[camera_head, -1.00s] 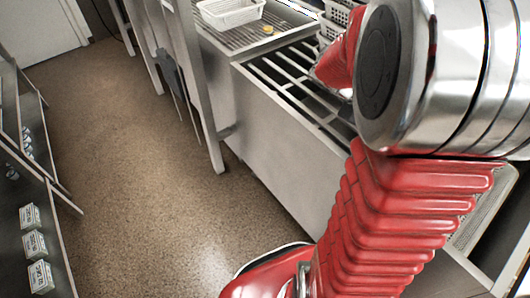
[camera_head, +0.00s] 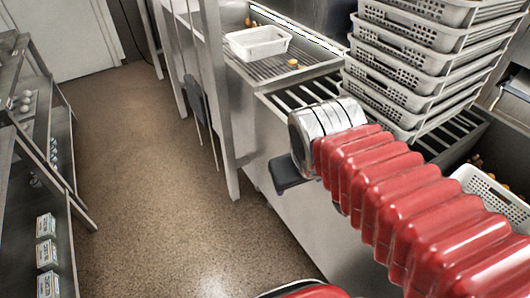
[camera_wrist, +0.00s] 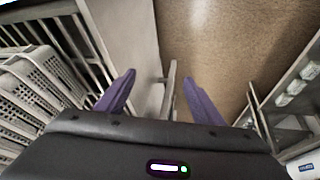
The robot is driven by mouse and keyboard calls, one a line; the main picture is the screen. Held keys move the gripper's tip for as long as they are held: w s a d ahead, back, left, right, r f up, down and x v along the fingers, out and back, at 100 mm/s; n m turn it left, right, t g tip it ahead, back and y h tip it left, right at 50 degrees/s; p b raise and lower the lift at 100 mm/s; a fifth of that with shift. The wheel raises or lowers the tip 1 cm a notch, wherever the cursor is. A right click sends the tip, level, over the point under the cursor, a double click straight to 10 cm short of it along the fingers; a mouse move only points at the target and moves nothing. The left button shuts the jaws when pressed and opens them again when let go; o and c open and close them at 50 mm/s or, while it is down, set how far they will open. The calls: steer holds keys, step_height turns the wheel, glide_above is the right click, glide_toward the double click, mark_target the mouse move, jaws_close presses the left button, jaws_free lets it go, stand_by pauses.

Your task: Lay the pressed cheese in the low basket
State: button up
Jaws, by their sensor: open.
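A white perforated basket (camera_head: 240,45), low and standing alone, sits on the slatted rack at the back in the head view. A small orange-yellow piece (camera_head: 292,63) lies on the slats to its right, apart from it. It may be the pressed cheese, but it is too small to be sure. My gripper (camera_wrist: 160,77) is open, its two purple fingers spread with nothing between them. In the wrist view it hangs over the floor beside the counter. In the head view my arm hides most of it.
A tall stack of perforated baskets (camera_head: 400,62) stands on the rack at right. Another white basket (camera_head: 492,190) is at the right edge. A metal post (camera_head: 218,100) rises at the counter's front. Shelves (camera_head: 45,190) with small boxes line the left; the floor between is clear.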

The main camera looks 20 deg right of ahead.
steer(key=shift+t+y, duration=0.4)
steer(key=shift+y, duration=0.4)
steer(key=a, duration=0.1)
steer(key=s+a, duration=0.1)
steer(key=a, duration=0.1)
steer(key=a+r, duration=0.1)
steer(key=shift+s+a, duration=0.2)
steer(key=shift+a, duration=0.15)
